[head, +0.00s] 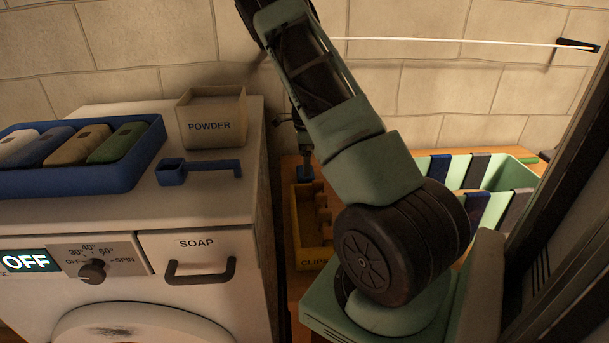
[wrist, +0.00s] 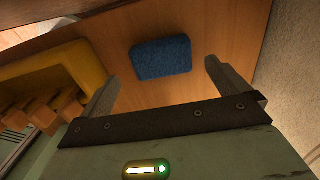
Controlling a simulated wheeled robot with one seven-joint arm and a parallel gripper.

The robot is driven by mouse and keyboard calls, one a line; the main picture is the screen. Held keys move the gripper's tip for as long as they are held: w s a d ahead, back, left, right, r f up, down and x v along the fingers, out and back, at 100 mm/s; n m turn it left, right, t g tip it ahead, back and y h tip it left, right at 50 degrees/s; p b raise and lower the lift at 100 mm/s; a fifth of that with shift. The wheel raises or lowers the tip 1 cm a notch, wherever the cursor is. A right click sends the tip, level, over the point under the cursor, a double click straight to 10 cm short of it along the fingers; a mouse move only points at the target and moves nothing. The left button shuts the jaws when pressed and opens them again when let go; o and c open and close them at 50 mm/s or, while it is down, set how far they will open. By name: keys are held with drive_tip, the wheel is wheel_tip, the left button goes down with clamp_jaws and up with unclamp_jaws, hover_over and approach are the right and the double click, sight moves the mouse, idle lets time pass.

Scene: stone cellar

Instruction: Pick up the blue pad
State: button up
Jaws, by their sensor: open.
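In the wrist view the blue pad (wrist: 161,58) lies flat on a bare wooden surface. It is a small rounded block with a rough, speckled top. My gripper (wrist: 161,72) is open and empty, with one finger to each side of the pad in the picture. The fingers appear short of the pad, not touching it. In the head view a small dark blue shape (head: 305,174) behind the clips box looks like the same pad.
A yellow clips box (head: 311,262) stands close beside the pad; it also shows in the wrist view (wrist: 62,62). The washer (head: 215,232) at left carries a blue tray (head: 75,183) of coloured bars, a powder box (head: 211,117) and a blue scoop (head: 200,170).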

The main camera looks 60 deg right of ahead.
sight(301, 178)
drive_tip(key=shift+d+f+p, duration=0.15)
drive_tip(key=shift+f+p, duration=0.65)
drive_tip(key=shift+f, duration=2)
drive_tip(key=shift+c, duration=0.3)
drive_tip(key=c, duration=0.8)
